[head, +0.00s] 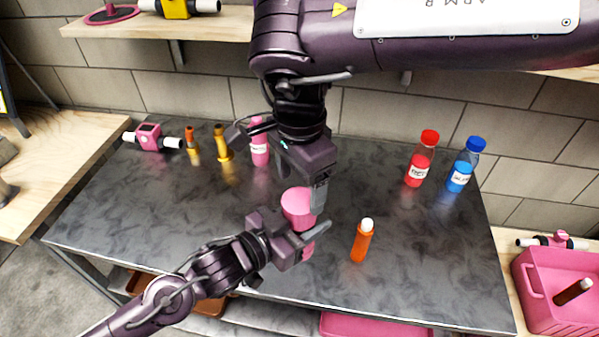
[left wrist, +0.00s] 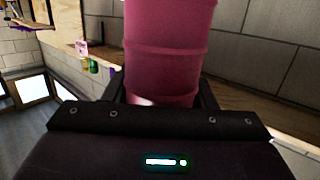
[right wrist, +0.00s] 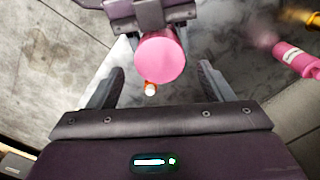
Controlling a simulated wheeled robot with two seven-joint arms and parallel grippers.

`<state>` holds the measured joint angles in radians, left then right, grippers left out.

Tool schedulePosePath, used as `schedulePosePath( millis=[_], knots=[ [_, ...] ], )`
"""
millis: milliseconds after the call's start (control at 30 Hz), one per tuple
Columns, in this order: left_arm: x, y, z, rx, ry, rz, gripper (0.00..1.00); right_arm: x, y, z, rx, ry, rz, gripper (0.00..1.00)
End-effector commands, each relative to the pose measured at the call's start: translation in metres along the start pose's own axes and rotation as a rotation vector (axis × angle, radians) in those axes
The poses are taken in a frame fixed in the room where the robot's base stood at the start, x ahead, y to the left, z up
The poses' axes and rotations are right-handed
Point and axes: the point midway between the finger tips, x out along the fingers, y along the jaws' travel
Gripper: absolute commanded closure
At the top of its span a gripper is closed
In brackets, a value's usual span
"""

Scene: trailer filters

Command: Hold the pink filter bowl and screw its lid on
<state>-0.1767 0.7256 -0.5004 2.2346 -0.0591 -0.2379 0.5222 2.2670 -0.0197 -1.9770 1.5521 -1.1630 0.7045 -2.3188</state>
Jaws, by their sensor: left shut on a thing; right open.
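The pink filter bowl (head: 297,208) stands upright above the worktop, and my left gripper (head: 309,238) is shut around its middle. The bowl's ridged pink side fills the middle of the left wrist view (left wrist: 172,50), and its lower end shows beneath the jaws in the head view. Its round, smooth pink top (right wrist: 160,57) faces my right gripper (head: 312,190). I cannot tell whether that top is a separate lid. My right gripper is open just above the bowl, with its fingers to either side of the top in the right wrist view. No separate lid is clearly visible.
An orange bottle with a white cap (head: 362,241) stands close to the right. Red (head: 421,160) and blue (head: 464,166) bottles stand at the back right. A pink bottle (head: 260,145), brass fittings (head: 222,146) and a pink pipe filter (head: 150,138) line the back left. The front left worktop is clear.

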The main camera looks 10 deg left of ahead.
Motion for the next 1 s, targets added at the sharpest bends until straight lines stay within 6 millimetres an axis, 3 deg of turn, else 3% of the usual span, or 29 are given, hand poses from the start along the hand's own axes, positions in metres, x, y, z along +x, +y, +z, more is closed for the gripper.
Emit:
schedulePosePath(
  millis=[200,400,767,1000],
  knots=[
    [0.0,0.0,-0.001,0.0,0.002,0.0,1.0,0.036,0.001,0.0,0.0,-0.002,0.004,0.26],
    [0.0,0.0,-0.001,0.0,0.002,0.0,1.0,0.057,0.0,0.0,-0.001,-0.001,0.001,0.26],
    [0.0,0.0,-0.001,0.0,0.002,0.0,1.0,0.063,0.0,0.0,0.0,0.0,0.0,0.26],
    [0.0,0.0,-0.001,0.0,0.002,0.0,1.0,0.063,0.0,0.0,0.0,0.0,0.0,0.53]
  ],
)
